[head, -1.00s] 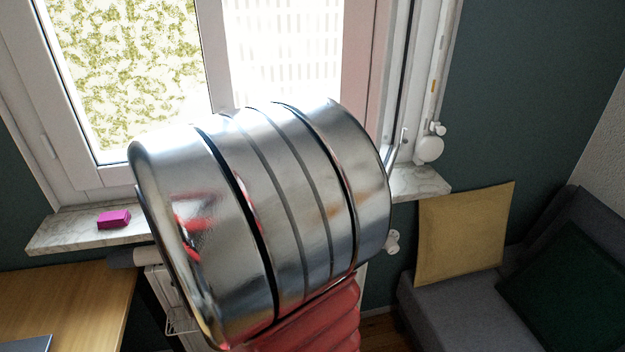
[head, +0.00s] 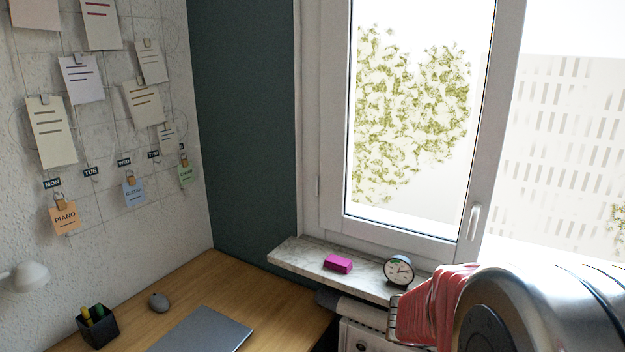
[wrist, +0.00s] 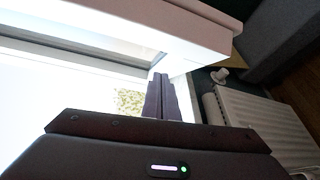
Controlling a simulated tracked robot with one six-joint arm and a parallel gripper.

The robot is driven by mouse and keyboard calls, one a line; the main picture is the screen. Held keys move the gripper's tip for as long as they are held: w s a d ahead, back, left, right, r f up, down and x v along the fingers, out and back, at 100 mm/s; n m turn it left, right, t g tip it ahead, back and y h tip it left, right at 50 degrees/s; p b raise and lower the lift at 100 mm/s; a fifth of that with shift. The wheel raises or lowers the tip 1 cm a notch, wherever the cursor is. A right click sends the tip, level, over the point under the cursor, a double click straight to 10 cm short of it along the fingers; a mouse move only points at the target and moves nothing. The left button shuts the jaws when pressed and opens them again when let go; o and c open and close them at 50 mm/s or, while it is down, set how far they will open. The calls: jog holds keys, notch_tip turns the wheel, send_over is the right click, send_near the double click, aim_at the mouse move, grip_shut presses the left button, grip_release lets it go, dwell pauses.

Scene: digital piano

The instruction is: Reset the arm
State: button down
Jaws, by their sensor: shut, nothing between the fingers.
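My gripper (wrist: 162,98) shows in the wrist view as two dark fingers pressed together, shut and empty. Its dark body fills the bottom of that view. The fingers point toward the bright window area, and I cannot tell their distance from it. In the head view, part of my arm, silver and red, fills the lower right in front of the window sill. My gripper cannot be made out there.
The marble sill (head: 300,258) holds a pink block (head: 338,264) and a round clock (head: 398,271). The wooden desk (head: 200,283) bears a laptop (head: 205,331), mouse (head: 159,302) and pen cup (head: 97,326). A white radiator (wrist: 265,118) is at right in the wrist view.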

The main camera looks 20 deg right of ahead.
jog(key=w+a+f+n+t+y, duration=0.1)
jog(key=a+f+t+y, duration=0.25)
jog(key=a+f, duration=0.35)
jog(key=w+a+f+n+t+y, duration=0.15)
jog(key=a+f+y, duration=0.3)
jog(key=a, duration=0.45)
jog(key=w+a+r+t+y, duration=0.2)
jog(key=a+r, duration=0.1)
jog(key=a, duration=0.4)
jog(key=w+a+r+n+t+y, duration=0.1)
jog(key=w+a+r+t+y, duration=0.1)
jog(key=a, duration=0.5)
jog(key=w+a+r+t+y, duration=0.2)
jog(key=a+r+t, duration=0.2)
jog(key=a, duration=0.3)
jog(key=shift+a, duration=0.2)
jog(key=shift+s+f, duration=0.1)
